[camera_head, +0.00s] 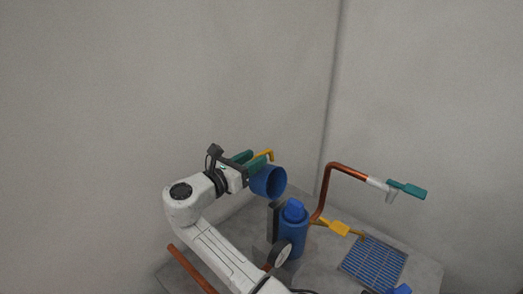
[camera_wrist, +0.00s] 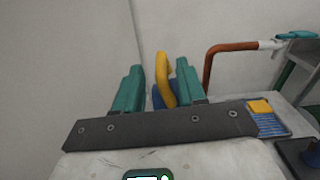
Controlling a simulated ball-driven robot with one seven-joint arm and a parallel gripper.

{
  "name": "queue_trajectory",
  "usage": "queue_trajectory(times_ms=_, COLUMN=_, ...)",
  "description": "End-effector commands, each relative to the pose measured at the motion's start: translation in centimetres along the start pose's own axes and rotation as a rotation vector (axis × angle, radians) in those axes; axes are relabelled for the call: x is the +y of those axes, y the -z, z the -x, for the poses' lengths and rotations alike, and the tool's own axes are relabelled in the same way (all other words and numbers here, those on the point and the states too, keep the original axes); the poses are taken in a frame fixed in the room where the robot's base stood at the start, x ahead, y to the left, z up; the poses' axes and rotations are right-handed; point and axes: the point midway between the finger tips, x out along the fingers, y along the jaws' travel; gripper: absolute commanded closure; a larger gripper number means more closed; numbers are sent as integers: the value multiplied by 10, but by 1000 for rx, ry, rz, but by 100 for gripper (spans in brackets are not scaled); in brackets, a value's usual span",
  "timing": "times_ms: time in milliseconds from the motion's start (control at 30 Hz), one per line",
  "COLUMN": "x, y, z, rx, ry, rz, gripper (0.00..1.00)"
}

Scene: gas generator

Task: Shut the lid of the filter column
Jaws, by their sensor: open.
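A blue round hollow piece (camera_head: 268,181), which looks like the filter column's lid, is tilted with its open side facing right. A yellow bent handle (camera_head: 264,154) rises behind it. The handle also shows in the wrist view (camera_wrist: 164,76), with part of the blue piece (camera_wrist: 157,97) behind it. My gripper (camera_head: 256,158) is at the handle. In the wrist view my gripper (camera_wrist: 158,72) is open, with the handle standing between its two green fingers, nearer the right one. I cannot tell whether they touch. The column below the lid is mostly hidden by my arm.
A blue bottle-shaped part (camera_head: 293,228) and a round gauge (camera_head: 280,254) stand right of my arm. A copper pipe (camera_head: 327,188) rises to a green-handled valve (camera_head: 407,189). Grey walls stand behind.

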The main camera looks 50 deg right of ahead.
Motion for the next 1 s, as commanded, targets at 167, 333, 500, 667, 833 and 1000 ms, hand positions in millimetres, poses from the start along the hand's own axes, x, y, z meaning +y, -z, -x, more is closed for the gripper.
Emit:
queue_trajectory(times_ms=167, x=0, y=-1, z=-28, rx=0, ry=1, rz=1, gripper=60)
queue_trajectory(times_ms=333, x=0, y=-1, z=-41, rx=0, ry=-1, rz=0, gripper=60)
queue_trajectory(times_ms=500, x=0, y=0, z=-44, rx=1, ry=-1, rz=0, gripper=60)
queue_trajectory(times_ms=667, x=0, y=0, z=-44, rx=1, ry=-1, rz=0, gripper=60)
queue_trajectory(times_ms=833, x=0, y=0, z=-44, rx=1, ry=-1, rz=-1, gripper=75)
queue_trajectory(times_ms=1000, x=0, y=0, z=-44, rx=0, ry=-2, rz=-1, gripper=92)
